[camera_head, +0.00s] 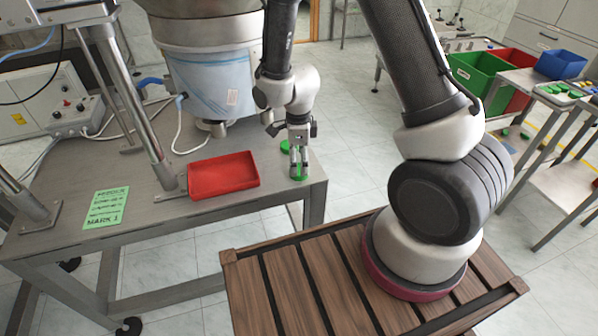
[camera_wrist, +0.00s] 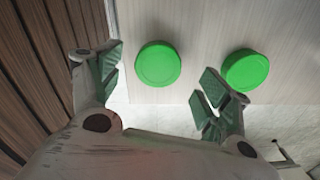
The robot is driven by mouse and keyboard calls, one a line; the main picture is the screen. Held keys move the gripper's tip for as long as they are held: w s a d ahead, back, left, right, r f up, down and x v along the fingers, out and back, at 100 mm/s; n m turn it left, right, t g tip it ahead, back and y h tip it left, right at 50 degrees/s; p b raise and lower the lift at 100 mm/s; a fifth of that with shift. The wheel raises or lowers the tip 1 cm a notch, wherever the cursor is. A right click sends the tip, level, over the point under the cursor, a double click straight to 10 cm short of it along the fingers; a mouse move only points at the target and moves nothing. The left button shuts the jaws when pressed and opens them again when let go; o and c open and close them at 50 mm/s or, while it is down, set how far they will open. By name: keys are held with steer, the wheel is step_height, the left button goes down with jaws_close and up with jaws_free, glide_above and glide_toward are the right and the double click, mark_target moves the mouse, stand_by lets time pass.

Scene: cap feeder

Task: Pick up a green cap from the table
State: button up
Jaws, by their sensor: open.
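Two round green caps lie on the grey table (camera_head: 150,222). In the wrist view, one cap (camera_wrist: 158,64) lies ahead of the gap between my fingers, and the other cap (camera_wrist: 245,69) lies just beyond the right fingertip. In the head view, my gripper (camera_head: 299,168) points down near the table's right end, with a green cap (camera_head: 299,174) at its fingertips, partly hidden. The other cap (camera_head: 286,147) lies behind it, partly covered. My gripper also shows in the wrist view (camera_wrist: 162,82), its jaws spread and empty.
A red tray (camera_head: 222,176) sits left of my gripper. A green sign (camera_head: 106,207) lies farther left, near a metal post. A large bowl feeder (camera_head: 215,85) stands behind. Green, red and blue bins stand at the far right. The table's right edge is close to the caps.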

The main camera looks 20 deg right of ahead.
mark_target(299, 169)
step_height(299, 169, down, 3)
steer(key=shift+s+f, duration=0.1)
steer(key=shift+f, duration=0.1)
steer(key=c, duration=0.8)
steer(key=shift+r, duration=0.15)
